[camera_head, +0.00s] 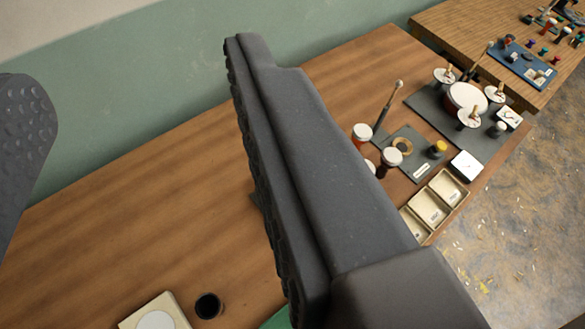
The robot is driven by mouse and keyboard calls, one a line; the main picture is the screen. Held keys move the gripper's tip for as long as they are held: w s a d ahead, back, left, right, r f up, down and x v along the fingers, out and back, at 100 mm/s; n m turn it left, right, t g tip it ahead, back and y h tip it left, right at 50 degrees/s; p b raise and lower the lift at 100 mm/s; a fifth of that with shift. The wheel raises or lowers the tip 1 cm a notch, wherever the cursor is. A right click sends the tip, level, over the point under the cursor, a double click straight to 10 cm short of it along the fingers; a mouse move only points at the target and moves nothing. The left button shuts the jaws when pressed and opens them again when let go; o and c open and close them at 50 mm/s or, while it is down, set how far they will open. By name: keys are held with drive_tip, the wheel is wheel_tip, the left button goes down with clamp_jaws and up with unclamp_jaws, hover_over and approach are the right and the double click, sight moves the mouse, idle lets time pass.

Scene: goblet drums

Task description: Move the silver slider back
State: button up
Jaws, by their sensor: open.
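My gripper (142,85) is open, with a wide gap between its two dark grey, ridged fingers. The right finger is large and close to the camera, and it crosses the middle of the view. Only part of the left finger shows at the left edge. I cannot make out a silver slider in this view; the right finger hides a large part of the table.
The wooden table (130,220) is bare at left, with a green wall behind. A black cup (208,306) and a pale box (158,312) are at the bottom. Cream trays (428,206), jars and a grey board (430,103) with small drums stand at right. Another table is beyond.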

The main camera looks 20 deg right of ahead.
drive_tip(key=w+d+f+m+g+h+p, duration=0.1)
drive_tip(key=w+d+f+g+p, duration=0.25)
drive_tip(key=w+f, duration=0.5)
drive_tip(key=w+d+f+m+g+p, duration=0.1)
drive_tip(key=w+d+f+g+p, duration=0.25)
drive_tip(key=w, duration=0.75)
drive_tip(key=w+d+f+g+p, duration=0.1)
drive_tip(key=d+f+g, duration=0.1)
drive_tip(key=f, duration=1)
drive_tip(key=w+d+f+m+g+p, duration=0.1)
drive_tip(key=w+d+f+g+p, duration=0.1)
drive_tip(key=f, duration=1.1)
drive_tip(key=w+d+f+m+g+y+p, duration=0.1)
drive_tip(key=d+f+g+p, duration=0.1)
drive_tip(key=f, duration=1)
drive_tip(key=shift+w+d+f+g, duration=0.35)
drive_tip(key=shift+d+g, duration=0.2)
drive_tip(key=shift+g, duration=0.45)
